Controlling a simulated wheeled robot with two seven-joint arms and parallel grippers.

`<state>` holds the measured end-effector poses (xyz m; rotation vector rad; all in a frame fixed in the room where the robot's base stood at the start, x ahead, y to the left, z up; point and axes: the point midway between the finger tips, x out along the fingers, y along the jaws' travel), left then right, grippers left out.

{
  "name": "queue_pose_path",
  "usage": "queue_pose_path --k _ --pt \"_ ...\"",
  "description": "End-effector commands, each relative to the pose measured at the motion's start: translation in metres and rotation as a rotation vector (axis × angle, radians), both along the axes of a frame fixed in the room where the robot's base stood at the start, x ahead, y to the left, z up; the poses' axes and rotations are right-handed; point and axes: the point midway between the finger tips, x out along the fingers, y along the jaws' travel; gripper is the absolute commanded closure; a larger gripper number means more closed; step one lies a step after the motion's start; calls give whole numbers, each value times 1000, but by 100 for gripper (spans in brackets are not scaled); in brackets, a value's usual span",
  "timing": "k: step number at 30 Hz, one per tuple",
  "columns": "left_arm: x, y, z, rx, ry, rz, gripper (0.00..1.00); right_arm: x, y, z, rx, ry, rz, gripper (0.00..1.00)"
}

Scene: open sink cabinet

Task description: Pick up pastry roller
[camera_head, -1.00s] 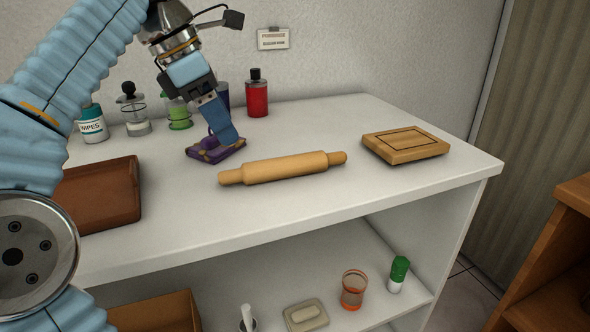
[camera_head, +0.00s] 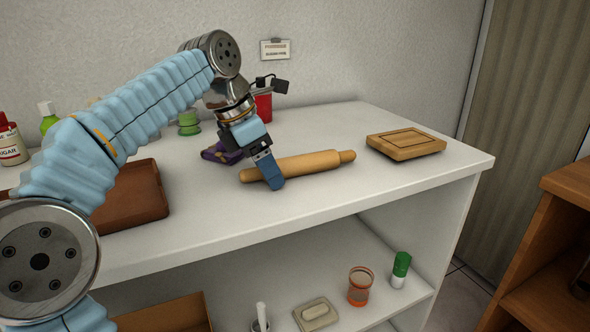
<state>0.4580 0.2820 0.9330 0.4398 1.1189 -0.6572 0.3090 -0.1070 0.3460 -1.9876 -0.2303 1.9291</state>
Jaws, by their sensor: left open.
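The pastry roller (camera_head: 312,164) is a light wooden rolling pin with a thinner handle at each end. It lies on the white top of the cabinet (camera_head: 330,204), tilted slightly up to the right. My left gripper (camera_head: 272,178) comes down from above at the roller's left part. Its blue finger hides a piece of the roller near the left handle. The jaws are open; the picture does not show clearly whether they straddle the roller or touch it. My right gripper is not in view.
A wooden board (camera_head: 405,144) lies right of the roller. A purple cloth (camera_head: 222,153) lies just behind my gripper, and a brown tray (camera_head: 135,200) sits to the left. A red bottle (camera_head: 263,104) stands at the back. The top in front of the roller is clear.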

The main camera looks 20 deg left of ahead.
Motion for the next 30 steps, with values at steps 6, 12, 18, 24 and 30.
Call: queue_pose_path --k 6,12,18,24,30 --pt "0 0 1 1 1 0 45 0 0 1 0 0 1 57" --pt "0 1 1 1 1 0 75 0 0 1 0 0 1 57" --pt "0 1 1 0 0 0 88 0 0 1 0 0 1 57" --pt "0 1 5 0 -1 0 88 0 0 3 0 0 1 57" --pt "1 1 33 -1 -3 2 88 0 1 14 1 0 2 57"
